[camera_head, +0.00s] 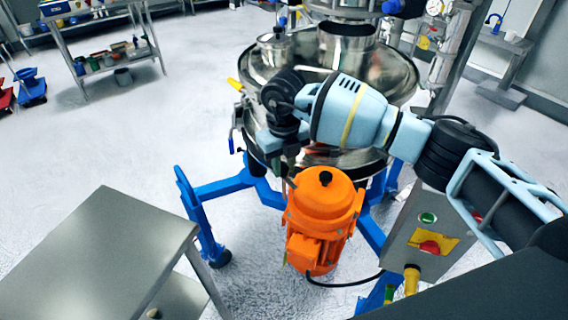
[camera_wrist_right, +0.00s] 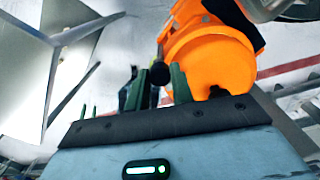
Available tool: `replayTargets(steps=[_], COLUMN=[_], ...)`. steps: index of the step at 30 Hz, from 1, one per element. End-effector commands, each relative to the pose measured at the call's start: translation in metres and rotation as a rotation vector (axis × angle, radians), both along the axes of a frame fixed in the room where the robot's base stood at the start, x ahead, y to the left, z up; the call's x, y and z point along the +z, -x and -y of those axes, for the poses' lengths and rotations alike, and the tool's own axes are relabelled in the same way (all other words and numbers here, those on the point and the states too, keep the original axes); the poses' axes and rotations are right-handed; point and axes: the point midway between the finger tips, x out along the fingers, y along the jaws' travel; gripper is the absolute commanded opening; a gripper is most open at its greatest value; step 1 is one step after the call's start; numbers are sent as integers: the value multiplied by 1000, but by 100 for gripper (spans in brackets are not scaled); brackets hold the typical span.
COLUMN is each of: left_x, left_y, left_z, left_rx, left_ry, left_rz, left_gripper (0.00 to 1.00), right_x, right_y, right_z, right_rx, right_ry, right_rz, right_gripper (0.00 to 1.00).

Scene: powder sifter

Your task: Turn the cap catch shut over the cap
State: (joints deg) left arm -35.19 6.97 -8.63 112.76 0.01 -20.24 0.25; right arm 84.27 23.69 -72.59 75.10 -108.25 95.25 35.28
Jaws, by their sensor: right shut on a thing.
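My right gripper (camera_head: 287,172) reaches in from the right over the front of the steel sifter (camera_head: 398,75), just above the orange motor (camera_head: 322,195). In the right wrist view its two dark green fingers (camera_wrist_right: 157,88) stand either side of a thin dark handle (camera_wrist_right: 159,66), and the gripper is shut on it. I cannot tell for certain that this handle is the cap catch. The gripper and wrist hide that part of the sifter in the head view, and I cannot make out the cap. My left gripper is not in view.
A steel table (camera_head: 95,250) stands at the front left. A control box (camera_head: 425,235) with green and red buttons stands right of the motor. Blue sifter legs (camera_head: 225,187) spread near the floor. A shelf cart (camera_head: 105,45) is at the back left.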

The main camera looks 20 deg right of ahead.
Motion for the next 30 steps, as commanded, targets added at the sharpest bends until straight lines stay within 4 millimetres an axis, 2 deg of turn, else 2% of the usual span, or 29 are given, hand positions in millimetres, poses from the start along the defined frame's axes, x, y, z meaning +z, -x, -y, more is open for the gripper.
replayTargets(steps=[12,30], left_x=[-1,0], left_y=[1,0], left_z=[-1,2], left_rx=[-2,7], left_ry=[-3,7], left_rz=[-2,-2], left_gripper=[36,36], right_x=[0,0], right_y=[0,0], right_z=[0,0], right_rx=[228,274], right_ry=[0,0], right_rz=[-1,0], right_gripper=[0,0])
